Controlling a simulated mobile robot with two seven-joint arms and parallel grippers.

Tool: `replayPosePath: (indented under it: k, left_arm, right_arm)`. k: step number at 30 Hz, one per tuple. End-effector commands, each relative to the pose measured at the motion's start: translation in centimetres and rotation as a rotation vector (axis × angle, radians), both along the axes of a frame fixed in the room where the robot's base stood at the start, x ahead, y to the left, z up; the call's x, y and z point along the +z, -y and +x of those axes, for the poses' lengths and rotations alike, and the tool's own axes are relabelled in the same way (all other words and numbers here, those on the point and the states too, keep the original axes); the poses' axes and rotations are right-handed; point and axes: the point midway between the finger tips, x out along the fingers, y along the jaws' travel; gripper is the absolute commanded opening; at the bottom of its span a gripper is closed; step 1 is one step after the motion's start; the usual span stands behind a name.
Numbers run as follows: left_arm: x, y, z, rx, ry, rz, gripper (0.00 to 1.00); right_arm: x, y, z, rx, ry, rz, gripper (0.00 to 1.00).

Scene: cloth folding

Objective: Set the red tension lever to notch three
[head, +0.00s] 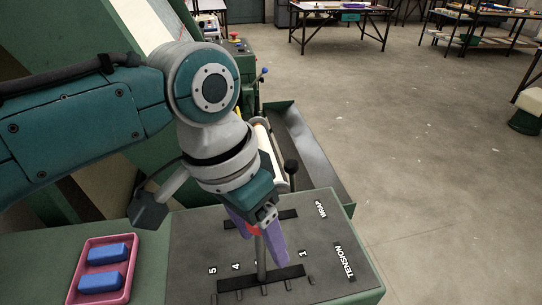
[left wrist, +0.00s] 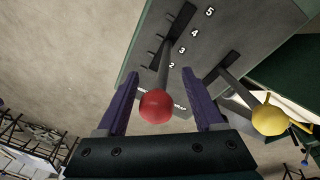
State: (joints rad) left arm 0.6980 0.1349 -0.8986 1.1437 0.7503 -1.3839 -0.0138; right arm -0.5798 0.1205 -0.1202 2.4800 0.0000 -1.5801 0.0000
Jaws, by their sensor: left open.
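The tension lever's red knob (left wrist: 157,106) sits between the two purple fingers of my left gripper (left wrist: 163,100) in the left wrist view, with gaps on both sides. My left gripper (head: 256,238) is open and points down over the panel in the head view, where the fingers mostly hide the knob. The lever's grey shaft (head: 261,262) drops into the slot marked TENSION (head: 344,262), around its middle. I cannot tell exactly which notch it is in. Numbers 5, 4 and 1 show in the head view; 5 to 2 show in the left wrist view.
A second lever with a yellow knob (left wrist: 269,117) stands beside the red one, by the WRAP slot (head: 288,214). A pink tray (head: 72,292) with blue blocks lies at left. Open floor (head: 430,150) is at right.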

Motion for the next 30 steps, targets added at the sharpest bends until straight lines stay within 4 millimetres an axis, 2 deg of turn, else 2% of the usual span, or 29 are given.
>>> replayPosePath:
  k: [4,7,15,21,30]
  left_arm:
    - [0.2,-0.1,0.0,0.000,0.000,0.000,0.69]
    - [1.2,-0.2,0.0,-0.001,0.002,-0.001,0.69]
    - [6.3,-1.4,-0.1,-0.001,0.005,-0.001,0.69]
    - [9.0,-2.0,-0.2,0.000,0.002,-0.001,0.69]
    - [9.7,-2.2,-0.3,0.000,0.000,0.000,0.69]
  right_arm:
    - [0.1,0.0,0.0,0.000,0.000,0.000,0.47]
    - [0.2,0.0,0.0,0.000,0.000,0.000,0.47]
    - [0.5,0.0,0.0,0.000,0.000,0.000,0.47]
    - [0.4,0.0,0.0,0.000,0.000,0.000,0.47]
    - [0.4,0.0,0.0,0.000,-0.001,0.000,0.47]
